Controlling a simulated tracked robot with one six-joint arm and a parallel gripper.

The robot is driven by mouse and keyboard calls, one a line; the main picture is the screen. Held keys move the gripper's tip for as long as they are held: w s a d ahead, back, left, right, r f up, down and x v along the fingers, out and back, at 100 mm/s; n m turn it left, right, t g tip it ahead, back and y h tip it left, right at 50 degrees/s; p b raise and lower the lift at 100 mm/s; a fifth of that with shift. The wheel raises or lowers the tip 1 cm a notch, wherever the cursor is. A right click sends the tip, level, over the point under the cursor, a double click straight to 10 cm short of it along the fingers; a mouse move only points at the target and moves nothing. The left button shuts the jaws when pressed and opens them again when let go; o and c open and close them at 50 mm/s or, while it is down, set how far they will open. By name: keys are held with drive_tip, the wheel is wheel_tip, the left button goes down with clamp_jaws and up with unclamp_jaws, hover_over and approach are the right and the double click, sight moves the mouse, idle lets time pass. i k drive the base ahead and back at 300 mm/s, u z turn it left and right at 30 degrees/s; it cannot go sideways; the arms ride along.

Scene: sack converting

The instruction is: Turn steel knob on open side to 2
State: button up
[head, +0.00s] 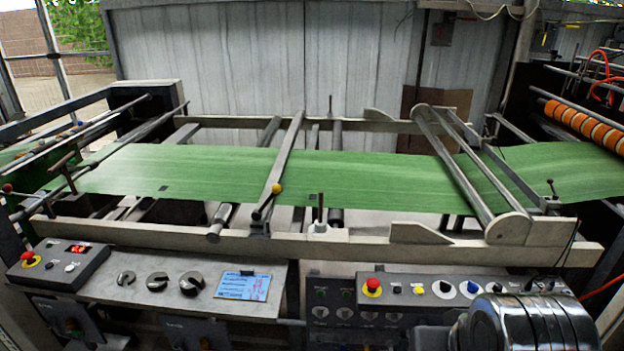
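Three dark steel knobs sit in a row on the sloped grey panel at the front left: a left one (126,278), a middle one (157,281) and a right one (191,284). Each seems to have a raised grip bar. Their scale marks are too small to read, so I cannot tell their settings or which is the open-side knob. Several smaller greyish knobs (344,313) sit low on the right control panel (412,318).
A grey box with a red emergency button (28,257) and red display stands left of the knobs. The right panel has another red button (373,284). Behind, a beige rail (180,237) runs below the green web (370,180).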

sight(318, 228)
drive_tip(key=k, duration=0.65)
drive_tip(key=u, duration=0.35)
drive_tip(key=i, duration=1.4)
drive_tip(key=u, duration=0.4)
